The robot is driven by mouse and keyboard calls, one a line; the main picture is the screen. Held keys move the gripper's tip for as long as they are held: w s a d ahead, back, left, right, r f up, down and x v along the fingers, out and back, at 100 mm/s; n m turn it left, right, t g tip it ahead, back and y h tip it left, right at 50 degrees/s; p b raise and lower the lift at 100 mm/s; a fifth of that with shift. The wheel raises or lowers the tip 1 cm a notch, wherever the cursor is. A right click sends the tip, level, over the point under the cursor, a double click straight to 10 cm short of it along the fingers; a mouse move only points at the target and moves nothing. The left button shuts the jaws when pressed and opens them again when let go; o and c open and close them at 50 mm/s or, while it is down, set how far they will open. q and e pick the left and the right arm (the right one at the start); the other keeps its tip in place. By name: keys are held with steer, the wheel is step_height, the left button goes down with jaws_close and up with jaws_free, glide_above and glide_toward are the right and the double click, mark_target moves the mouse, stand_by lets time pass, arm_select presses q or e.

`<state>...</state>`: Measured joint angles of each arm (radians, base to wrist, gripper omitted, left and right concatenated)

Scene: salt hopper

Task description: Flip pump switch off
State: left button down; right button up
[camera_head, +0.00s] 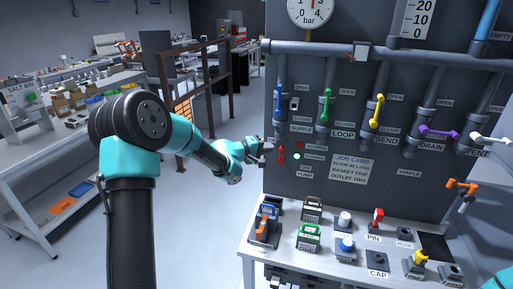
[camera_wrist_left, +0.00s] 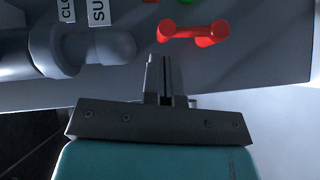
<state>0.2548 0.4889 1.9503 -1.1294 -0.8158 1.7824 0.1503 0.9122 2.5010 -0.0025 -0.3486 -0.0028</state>
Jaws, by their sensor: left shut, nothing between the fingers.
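The pump switch is a small red lever (camera_head: 281,153) on the dark panel, above the OFF and PUMP labels (camera_head: 305,171). It also shows as a red handle in the left wrist view (camera_wrist_left: 195,34). My left gripper (camera_head: 266,147) is just left of the switch, at about its height. In the left wrist view its fingers (camera_wrist_left: 163,64) are together and empty, with the tips a little short of the red handle. I cannot tell whether they touch it. My right gripper is out of view; only a teal piece of my right arm shows at the bottom right corner.
A green lamp (camera_head: 297,156) sits right of the switch. Blue (camera_head: 280,102), green (camera_head: 326,104) and yellow (camera_head: 377,110) valve handles stand above on pipes. A bench (camera_head: 330,263) with caps and small parts lies below. Floor is free left of the panel.

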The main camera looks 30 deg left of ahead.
arm_select(q)
steer(key=shift+w+d+f, duration=0.15)
steer(key=shift+d+f, duration=0.1)
steer(key=shift+d, duration=0.5)
steer(key=shift+d+r, duration=0.25)
steer(key=shift+d, duration=0.2)
steer(key=shift+a, duration=0.1)
steer(key=w+a+r+v, duration=0.1)
steer(key=v, duration=1.1)
steer(key=shift+a+r, duration=0.35)
steer(key=shift+a, duration=0.2)
